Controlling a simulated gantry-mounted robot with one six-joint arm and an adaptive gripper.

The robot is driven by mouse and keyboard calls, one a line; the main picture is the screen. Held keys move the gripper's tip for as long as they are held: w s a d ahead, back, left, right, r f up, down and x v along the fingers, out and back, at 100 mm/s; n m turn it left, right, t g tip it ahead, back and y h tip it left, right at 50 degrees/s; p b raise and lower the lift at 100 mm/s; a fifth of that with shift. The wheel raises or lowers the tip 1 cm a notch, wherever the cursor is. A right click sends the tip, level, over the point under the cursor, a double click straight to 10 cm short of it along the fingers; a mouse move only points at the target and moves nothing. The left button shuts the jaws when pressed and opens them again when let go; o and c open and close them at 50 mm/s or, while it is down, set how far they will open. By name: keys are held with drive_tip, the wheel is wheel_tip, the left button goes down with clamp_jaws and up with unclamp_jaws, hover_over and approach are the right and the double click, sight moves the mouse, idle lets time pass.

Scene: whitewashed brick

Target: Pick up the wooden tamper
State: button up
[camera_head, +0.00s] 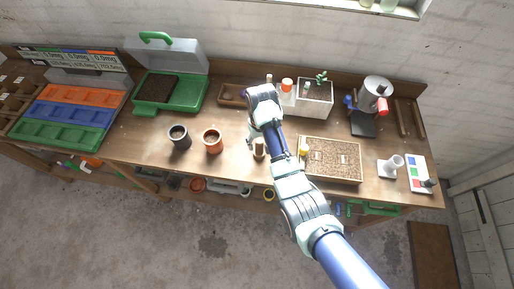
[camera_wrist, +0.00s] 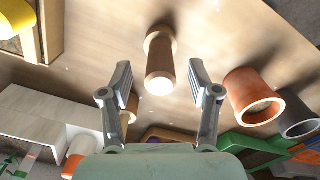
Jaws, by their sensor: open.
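The wooden tamper (camera_wrist: 160,60) is a brown turned piece with a narrower waist and a bright pale end. In the wrist view it shows at upper middle, between and slightly beyond the fingertips. My gripper (camera_wrist: 160,82) is open, with one finger on each side of the tamper and a gap on both sides. Nothing is held. In the head view the tamper (camera_head: 259,149) stands on the bench just left of my forearm, and my gripper's fingers are hard to make out there.
A terracotta pot (camera_head: 213,141) and a dark pot (camera_head: 179,138) stand left of the tamper. A white planter (camera_head: 313,107) stands behind. Bare bench lies around the tamper.

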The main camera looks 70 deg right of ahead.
sight(260, 148)
wheel_tip(260, 148, down, 5)
drive_tip(key=shift+w+d+f+b, duration=0.1)
drive_tip(key=shift+f+b, duration=0.05)
drive_tip(key=shift+b, duration=0.2)
clamp_jaws()
